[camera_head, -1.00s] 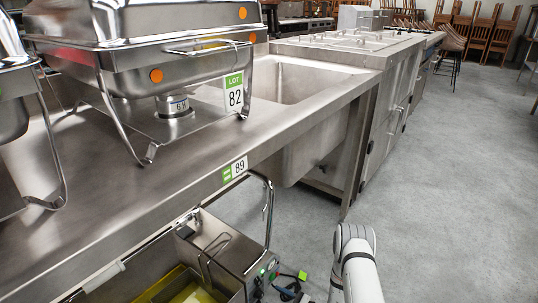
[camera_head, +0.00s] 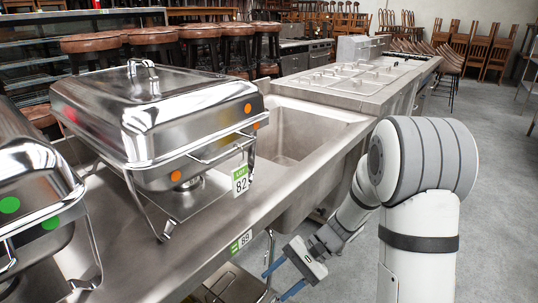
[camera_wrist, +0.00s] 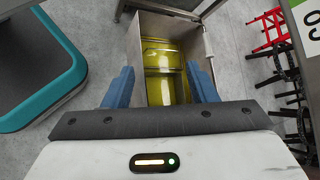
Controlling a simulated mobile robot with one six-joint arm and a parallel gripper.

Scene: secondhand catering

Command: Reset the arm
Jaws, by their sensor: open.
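My gripper (camera_head: 279,281) has grey-black housing and two blue fingers. In the head view it hangs low in front of the steel counter's front edge, beside the lot 89 tag. The fingers are apart with nothing between them. In the wrist view my gripper (camera_wrist: 158,88) also shows open and empty, its fingers pointing toward a metal fryer box (camera_wrist: 190,40) with a yellow inside below. My arm's upper links fill the right of the head view and hide part of the floor.
A steel counter (camera_head: 190,262) carries a chafing dish (camera_head: 150,110) with a lot 82 tag, and another dish (camera_head: 30,185) at left. A sink (camera_head: 290,135) is set into it. Stools (camera_head: 200,45) and stacked chairs (camera_head: 490,35) stand behind. Open grey floor (camera_head: 500,140) lies right.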

